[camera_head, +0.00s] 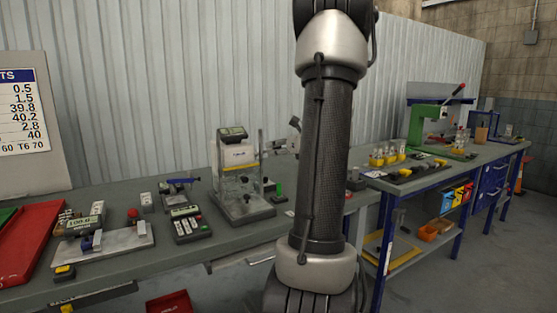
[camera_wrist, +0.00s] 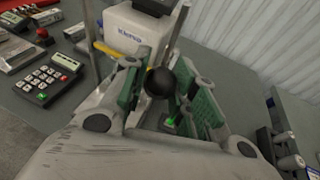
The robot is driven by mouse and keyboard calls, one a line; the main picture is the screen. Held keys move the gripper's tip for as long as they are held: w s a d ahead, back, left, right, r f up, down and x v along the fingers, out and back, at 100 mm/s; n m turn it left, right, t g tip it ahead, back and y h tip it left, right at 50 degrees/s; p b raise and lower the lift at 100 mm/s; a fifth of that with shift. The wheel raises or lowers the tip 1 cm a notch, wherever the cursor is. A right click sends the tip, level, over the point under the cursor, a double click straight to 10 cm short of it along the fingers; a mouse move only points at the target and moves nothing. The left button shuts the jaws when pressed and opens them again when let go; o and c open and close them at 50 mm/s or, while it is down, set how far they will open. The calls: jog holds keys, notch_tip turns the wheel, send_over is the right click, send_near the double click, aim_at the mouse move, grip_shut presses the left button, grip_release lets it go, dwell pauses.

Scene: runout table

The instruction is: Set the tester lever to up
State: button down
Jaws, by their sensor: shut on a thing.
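The tester (camera_head: 238,157) stands on the bench in the head view, with a white body, a yellow stripe and a grey base. Its white body (camera_wrist: 135,33) also fills the top middle of the wrist view. My gripper (camera_wrist: 168,88) has green-padded fingers on both sides of a black ball knob (camera_wrist: 160,82), the end of the tester lever, and is shut on it. The lever's shaft is mostly hidden by the fingers, so its angle is hard to tell. In the head view, part of my gripper (camera_head: 293,137) shows beside my arm, right of the tester; the arm hides the rest.
A small green item (camera_head: 277,192) is right of the tester's base. A corrugated wall (camera_head: 140,110) rises behind the bench.

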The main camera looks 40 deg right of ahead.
jog(key=w+r+g, duration=0.2)
jog(key=w+d+r+g, duration=0.1)
jog(key=w+r+g, duration=0.1)
jog(key=r, duration=0.1)
jog(key=w+r+m+g, duration=0.1)
jog(key=w+r+g, duration=0.1)
jog(key=r, duration=0.1)
jog(key=shift+d+y, duration=0.2)
jog(key=shift+y, duration=0.2)
jog(key=shift+w+d+r+g, duration=0.15)
jog(key=shift+w+r, duration=0.15)
jog(key=shift+w, duration=0.2)
jog(key=shift+w+d+r+g, duration=0.15)
jog(key=shift+w+r, duration=0.15)
jog(key=shift+w, duration=0.15)
jog(key=c, duration=1.2)
grip_release()
jog(key=shift+w, duration=0.1)
jog(key=shift+o, duration=0.5)
jog(key=v, duration=1.2)
